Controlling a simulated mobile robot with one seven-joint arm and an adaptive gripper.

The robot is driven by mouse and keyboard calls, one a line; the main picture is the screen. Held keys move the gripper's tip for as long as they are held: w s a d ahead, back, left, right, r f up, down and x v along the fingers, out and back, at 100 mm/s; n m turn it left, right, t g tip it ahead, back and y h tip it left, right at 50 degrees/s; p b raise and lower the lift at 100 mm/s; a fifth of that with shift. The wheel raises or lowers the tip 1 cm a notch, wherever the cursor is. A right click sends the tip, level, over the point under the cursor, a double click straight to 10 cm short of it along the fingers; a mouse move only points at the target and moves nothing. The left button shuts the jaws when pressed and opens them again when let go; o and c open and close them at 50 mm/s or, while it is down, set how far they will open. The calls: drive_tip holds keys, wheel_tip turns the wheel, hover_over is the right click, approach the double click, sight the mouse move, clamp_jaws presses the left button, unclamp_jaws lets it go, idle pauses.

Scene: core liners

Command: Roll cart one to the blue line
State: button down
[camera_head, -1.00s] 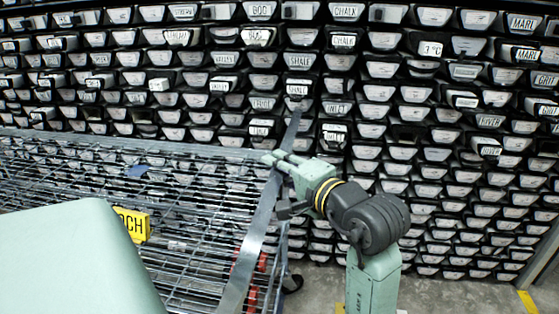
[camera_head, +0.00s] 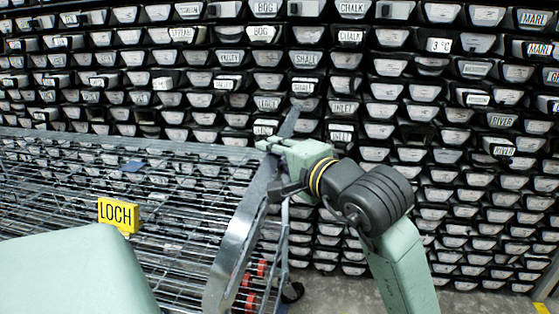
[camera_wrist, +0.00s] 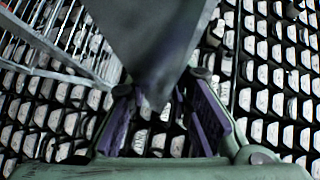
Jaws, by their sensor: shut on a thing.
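A wire-mesh cart (camera_head: 75,160) fills the left side of the head view; no number shows on it. A grey metal bar (camera_head: 236,245) slants along its right end. My gripper (camera_head: 268,153) is shut on this bar near its upper part. In the wrist view, the bar (camera_wrist: 155,45) comes down between the purple-padded fingers of my gripper (camera_wrist: 165,110). The cart's mesh (camera_wrist: 55,40) shows at upper left there. No blue line shows in either view.
A yellow LOCH sign (camera_head: 118,215) is at the cart. Red parts (camera_head: 261,268) and a dark caster (camera_head: 292,292) show low at its right end. A tall rack of labelled core trays (camera_head: 440,150) spans the back. Some bare floor (camera_head: 470,299) shows at lower right.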

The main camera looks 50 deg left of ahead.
drive_tip(key=shift+s, duration=0.25)
drive_tip(key=c, duration=1.7)
unclamp_jaws()
drive_tip(key=shift+d, duration=0.1)
drive_tip(key=shift+o, duration=1.3)
drive_tip(key=shift+w, duration=0.2)
drive_tip(key=s+d+r, duration=0.1)
drive_tip(key=d, duration=1.1)
drive_tip(key=shift+r, duration=0.3)
drive_tip(key=shift+s, duration=0.1)
